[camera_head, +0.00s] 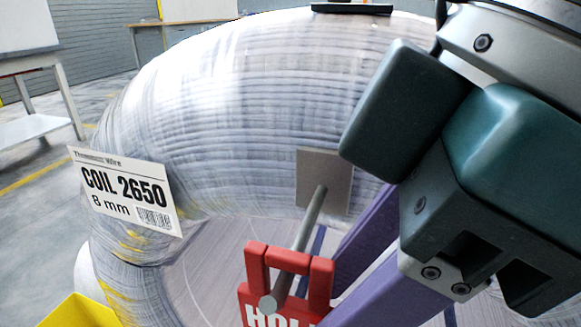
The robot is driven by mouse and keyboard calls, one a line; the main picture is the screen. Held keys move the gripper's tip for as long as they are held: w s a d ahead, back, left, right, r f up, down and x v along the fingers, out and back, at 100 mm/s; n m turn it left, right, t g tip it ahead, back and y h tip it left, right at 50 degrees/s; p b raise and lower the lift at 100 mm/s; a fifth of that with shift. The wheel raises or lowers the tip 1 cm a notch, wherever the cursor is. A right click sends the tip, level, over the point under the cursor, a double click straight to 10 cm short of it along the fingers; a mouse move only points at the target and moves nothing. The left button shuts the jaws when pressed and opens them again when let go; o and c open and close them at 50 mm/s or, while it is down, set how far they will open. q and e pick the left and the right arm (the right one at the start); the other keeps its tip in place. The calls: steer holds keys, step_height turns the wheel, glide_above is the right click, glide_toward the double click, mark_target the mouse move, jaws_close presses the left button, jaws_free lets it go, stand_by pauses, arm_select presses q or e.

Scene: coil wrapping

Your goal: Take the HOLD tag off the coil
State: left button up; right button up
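The red HOLD tag (257,272) hangs at the bottom centre on a grey peg (308,222) that sticks out from a square plate on the wrapped coil (240,95). The peg's round end shows in front of the tag's top bar. The tag's lower part is cut off by the picture edge. My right gripper (335,295) comes in from the right. Its two purple fingers reach the tag's right edge, one appearing behind it and one in front. Their tips are partly hidden, so I cannot tell whether they grip it. My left gripper is not in view.
A yellow object (78,312) is at the bottom left. Tables (30,128) stand behind on the grey floor, where there is free room at the left.

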steer(key=b+x, duration=0.1)
steer(key=x, duration=0.1)
steer(key=b+x, duration=0.1)
steer(key=x, duration=0.1)
steer(key=shift+s+a, duration=0.1)
steer(key=shift+a, duration=0.25)
steer(key=shift+a+f+b, duration=0.25)
steer(key=shift+f+b, duration=0.15)
steer(key=shift+f, duration=0.05)
steer(key=shift+c, duration=1.3)
jaws_close()
